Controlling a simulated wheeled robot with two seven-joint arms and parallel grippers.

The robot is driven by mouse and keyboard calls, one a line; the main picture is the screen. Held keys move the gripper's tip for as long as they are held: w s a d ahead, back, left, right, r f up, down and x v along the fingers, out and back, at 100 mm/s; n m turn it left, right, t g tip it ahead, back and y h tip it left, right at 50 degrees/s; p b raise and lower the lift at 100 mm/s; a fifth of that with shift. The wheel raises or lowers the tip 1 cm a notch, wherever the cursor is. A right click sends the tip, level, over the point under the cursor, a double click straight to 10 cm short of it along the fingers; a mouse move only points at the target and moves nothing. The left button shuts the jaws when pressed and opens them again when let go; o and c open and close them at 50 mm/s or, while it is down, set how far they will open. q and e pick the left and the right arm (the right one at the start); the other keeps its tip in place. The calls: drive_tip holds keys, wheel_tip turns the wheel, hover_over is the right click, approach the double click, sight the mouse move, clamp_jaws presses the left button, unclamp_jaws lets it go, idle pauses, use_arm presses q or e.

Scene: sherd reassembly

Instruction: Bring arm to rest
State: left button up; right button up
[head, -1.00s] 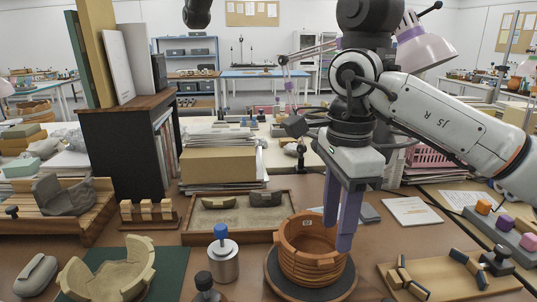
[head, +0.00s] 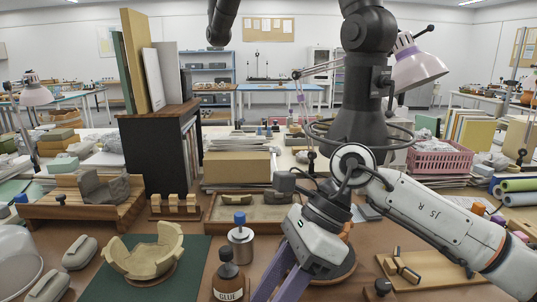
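My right gripper (head: 272,292) hangs at the lower middle of the head view, with its two purple fingers pointing down and left. The fingers stand apart with nothing seen between them; their tips reach the bottom edge of the picture. My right arm comes in from the right. Behind the gripper, the dark round turntable (head: 343,268) shows only in part, and the orange-brown pot on it is almost wholly hidden. My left gripper is not in view.
A brown glue bottle (head: 229,284) stands just left of the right gripper, near a metal canister with a blue knob (head: 241,244). A pale broken bowl (head: 146,251) sits on a green mat (head: 187,279). A wooden board (head: 432,268) lies at right.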

drive_tip(key=s+a+r+m+g+y+p, duration=0.1)
drive_tip(key=s+a+r+m+g+y, duration=0.35)
drive_tip(key=a+y, duration=0.65)
drive_tip(key=w+d+m+t+y+p, duration=0.1)
drive_tip(key=w+d+m+t+y, duration=0.2)
drive_tip(key=m+t, duration=0.8)
drive_tip(key=w+d+m+t, duration=0.3)
drive_tip(key=w+m+t, duration=0.2)
drive_tip(key=m+t, duration=0.6)
drive_tip(key=w+d+f+m+t+h, duration=0.25)
drive_tip(key=d+f+m+h, duration=0.6)
drive_tip(key=m, duration=0.55)
drive_tip(key=s+d+f+m+g+h+p, duration=0.1)
drive_tip(key=s+d+f+m+h, duration=0.15)
drive_tip(key=f, duration=0.45)
drive_tip(key=s+d+f+m+h, duration=0.1)
drive_tip(key=d+f+m+h, duration=0.15)
drive_tip(key=f, duration=0.35)
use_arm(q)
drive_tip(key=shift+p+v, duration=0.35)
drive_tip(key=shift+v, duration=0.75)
use_arm(e)
drive_tip(key=s+d+f+m+g+h, duration=0.2)
drive_tip(key=s+d+f+m+g, duration=0.1)
drive_tip(key=s+f, duration=0.5)
drive_tip(key=s+d+f+m+g+h, duration=0.2)
drive_tip(key=s+d+f+m+g, duration=0.2)
drive_tip(key=s+f, duration=0.4)
drive_tip(key=shift+s+d, duration=0.15)
drive_tip(key=shift+s, duration=0.2)
